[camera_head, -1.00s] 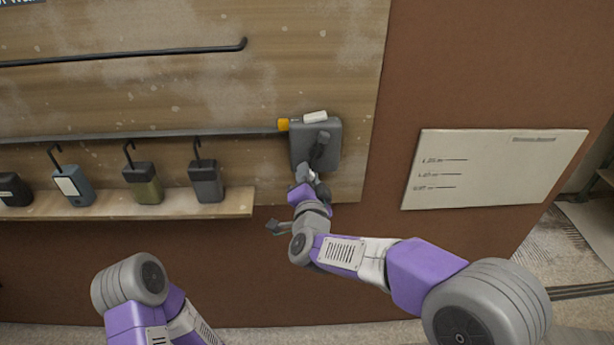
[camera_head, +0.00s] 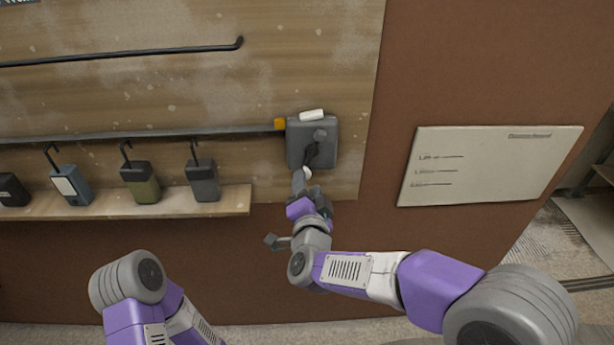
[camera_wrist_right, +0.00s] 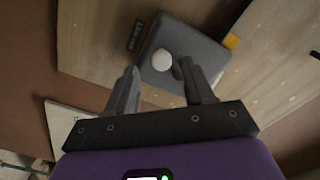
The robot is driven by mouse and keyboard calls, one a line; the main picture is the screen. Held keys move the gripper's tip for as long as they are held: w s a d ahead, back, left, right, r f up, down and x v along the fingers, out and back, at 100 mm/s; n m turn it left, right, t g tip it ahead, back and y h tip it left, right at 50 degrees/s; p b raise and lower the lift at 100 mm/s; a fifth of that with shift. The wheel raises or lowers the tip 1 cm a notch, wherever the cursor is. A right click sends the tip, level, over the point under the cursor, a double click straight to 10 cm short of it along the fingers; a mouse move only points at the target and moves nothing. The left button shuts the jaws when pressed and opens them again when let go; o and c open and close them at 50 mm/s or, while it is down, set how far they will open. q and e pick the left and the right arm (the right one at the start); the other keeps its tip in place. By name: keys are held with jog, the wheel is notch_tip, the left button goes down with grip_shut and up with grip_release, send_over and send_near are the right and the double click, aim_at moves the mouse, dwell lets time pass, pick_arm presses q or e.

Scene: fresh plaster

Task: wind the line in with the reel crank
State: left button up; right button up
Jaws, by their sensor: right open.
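The reel is a grey box (camera_head: 328,152) on the wooden board; it also shows in the right wrist view (camera_wrist_right: 205,48). Its dark crank (camera_head: 312,152) slants down and slightly left from the hub to a pale round knob (camera_head: 307,173). In the right wrist view the white knob (camera_wrist_right: 162,60) appears between the fingertips of my right gripper (camera_wrist_right: 160,70). The fingers are apart, and I cannot tell whether they touch the knob. In the head view my right gripper (camera_head: 308,184) is just below the knob. My left gripper is out of view; only its arm shows lower left.
An orange block (camera_head: 280,124) sits at the reel's left, at the end of a long dark bar (camera_head: 150,135). A white piece (camera_head: 312,115) lies on top. Several hooked weights stand on a shelf (camera_head: 225,201) to the left. A white notice (camera_head: 490,165) is at right.

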jog(key=shift+s, duration=1.55)
